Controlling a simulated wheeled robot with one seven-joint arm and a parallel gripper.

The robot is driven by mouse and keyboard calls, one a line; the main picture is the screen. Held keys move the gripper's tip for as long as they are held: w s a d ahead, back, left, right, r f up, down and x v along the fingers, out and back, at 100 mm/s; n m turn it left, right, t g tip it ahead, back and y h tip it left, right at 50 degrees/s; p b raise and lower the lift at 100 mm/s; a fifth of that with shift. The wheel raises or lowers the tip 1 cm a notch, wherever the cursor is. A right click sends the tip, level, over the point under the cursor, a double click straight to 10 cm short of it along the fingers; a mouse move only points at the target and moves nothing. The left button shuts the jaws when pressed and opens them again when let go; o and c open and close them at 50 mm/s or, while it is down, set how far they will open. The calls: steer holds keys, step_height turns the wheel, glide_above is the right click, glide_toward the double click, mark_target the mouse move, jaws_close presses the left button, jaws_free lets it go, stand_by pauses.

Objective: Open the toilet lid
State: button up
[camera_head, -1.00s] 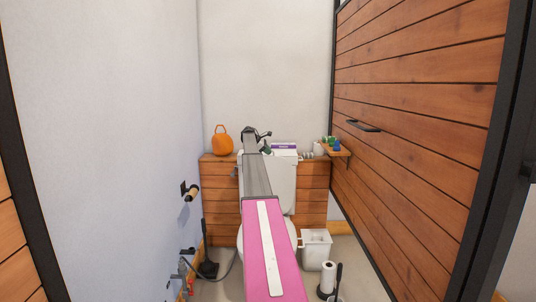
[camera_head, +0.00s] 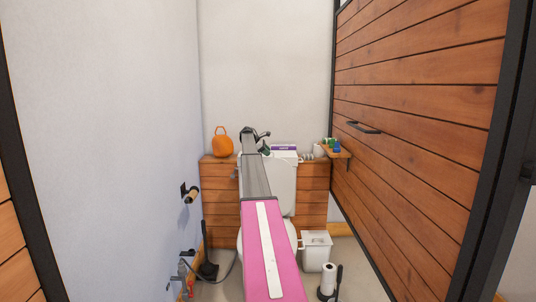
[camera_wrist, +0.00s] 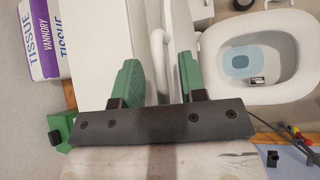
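The white toilet (camera_head: 283,190) stands at the back, partly hidden behind my arm. Its lid looks raised upright in front of the tank. In the wrist view the bowl (camera_wrist: 246,62) at the right is uncovered, with water visible inside the seat ring. My gripper (camera_wrist: 160,78) has two green fingers spread apart. A curved white edge (camera_wrist: 158,45), apparently the lid's, runs between them; I cannot tell whether either finger touches it. In the head view my gripper (camera_head: 265,149) is small, above the toilet near the tank top.
A purple and white tissue box (camera_wrist: 43,40) lies on the tank. An orange vase (camera_head: 222,143) stands on the wooden ledge to the left. A white bin (camera_head: 316,252) and paper roll stand (camera_head: 328,278) are right of the toilet. Walls close in on both sides.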

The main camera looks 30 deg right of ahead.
steer(key=v, duration=0.9)
steer(key=shift+a, duration=0.25)
steer(key=shift+r, duration=0.1)
